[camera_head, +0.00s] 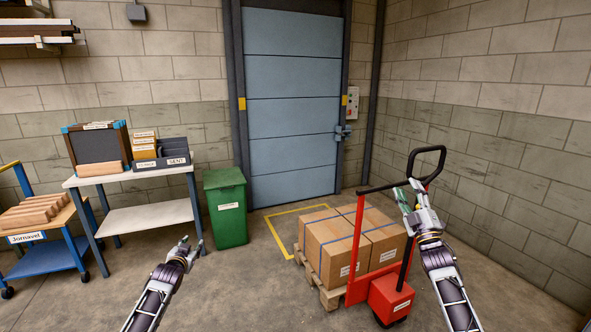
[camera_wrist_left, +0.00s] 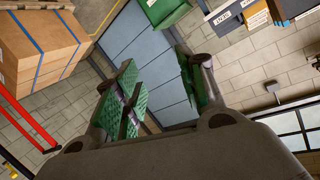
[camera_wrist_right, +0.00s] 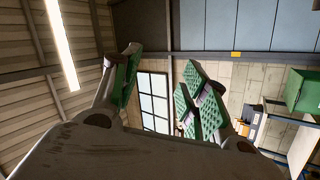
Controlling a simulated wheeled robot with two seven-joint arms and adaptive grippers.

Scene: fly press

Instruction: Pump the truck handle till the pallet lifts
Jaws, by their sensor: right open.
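The red pallet truck (camera_head: 390,298) stands at the right, its black loop handle (camera_head: 428,149) raised above it. A wooden pallet (camera_head: 318,284) carrying strapped cardboard boxes (camera_head: 335,246) sits at the truck. I cannot tell the gap between pallet and floor. My right gripper (camera_head: 408,194) is just below the handle's loop and covers part of the handle's shaft. Its green-padded fingers (camera_wrist_right: 160,88) are apart, with no handle between them in the right wrist view. My left gripper (camera_head: 193,247) is low, left of the pallet, with open, empty fingers (camera_wrist_left: 160,92).
A green bin (camera_head: 226,210) stands beside the white table (camera_head: 150,216). A blue cart (camera_head: 45,258) is at the far left. A blue door (camera_head: 293,110) is behind a yellow floor outline (camera_head: 285,212). Floor between my left gripper and the pallet is clear.

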